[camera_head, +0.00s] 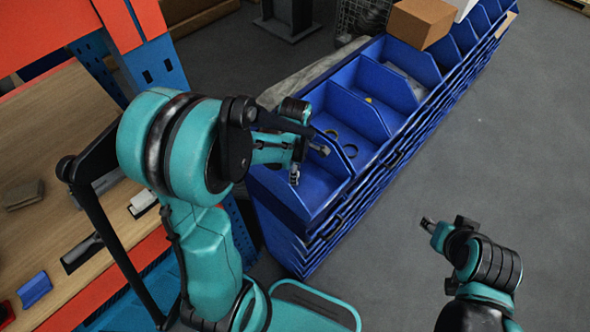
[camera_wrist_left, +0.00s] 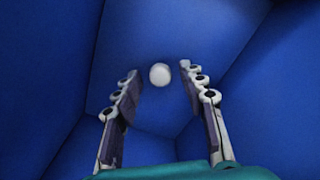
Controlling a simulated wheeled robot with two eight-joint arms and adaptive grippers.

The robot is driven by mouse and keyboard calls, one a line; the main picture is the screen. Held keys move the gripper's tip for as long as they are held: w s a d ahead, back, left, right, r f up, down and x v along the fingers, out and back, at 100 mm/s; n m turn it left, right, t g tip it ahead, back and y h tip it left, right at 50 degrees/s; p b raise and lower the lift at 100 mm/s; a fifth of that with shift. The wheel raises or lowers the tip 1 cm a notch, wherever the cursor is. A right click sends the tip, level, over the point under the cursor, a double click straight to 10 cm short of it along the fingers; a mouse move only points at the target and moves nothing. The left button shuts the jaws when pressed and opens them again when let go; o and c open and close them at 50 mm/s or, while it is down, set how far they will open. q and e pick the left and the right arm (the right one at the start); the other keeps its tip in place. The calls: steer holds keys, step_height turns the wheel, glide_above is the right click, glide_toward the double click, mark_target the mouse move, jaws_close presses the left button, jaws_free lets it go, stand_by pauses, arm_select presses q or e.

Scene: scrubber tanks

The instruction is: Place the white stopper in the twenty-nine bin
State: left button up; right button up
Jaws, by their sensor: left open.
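My left gripper (camera_head: 308,163) is over the nearest blue bin (camera_head: 276,184) of the row, fingers pointing down into it. In the left wrist view the left gripper (camera_wrist_left: 158,82) is open, with a clear gap between its fingers. A round white stopper (camera_wrist_left: 160,74) shows just past the fingertips, inside blue bin walls (camera_wrist_left: 55,60). It is apart from both fingers in the picture; I cannot tell whether it touches the bin floor. The stopper is not visible in the head view. No bin number is readable. My right gripper (camera_head: 429,224) is over the floor at the right, its jaws unclear.
A cardboard box (camera_head: 421,22) sits on the row farther back. A wooden shelf (camera_head: 85,110) with small items and an orange frame stand at left. Grey floor is clear at right.

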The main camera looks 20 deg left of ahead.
arm_select(q)
steer(key=shift+r, duration=0.4)
step_height(320, 180, up, 12)
steer(key=f+p, duration=0.1)
steer(key=p, duration=0.3)
steer(key=s+d+r+m+t, duration=0.1)
steer(key=s+r+m+t, duration=0.2)
steer(key=m, duration=0.7)
steer(key=s+d+r+m+t, duration=0.2)
steer(key=s+r+m+t, duration=0.1)
steer(key=m, duration=0.8)
steer(key=s+t, duration=0.1)
steer(key=s, duration=0.1)
steer(key=shift+s, duration=0.3)
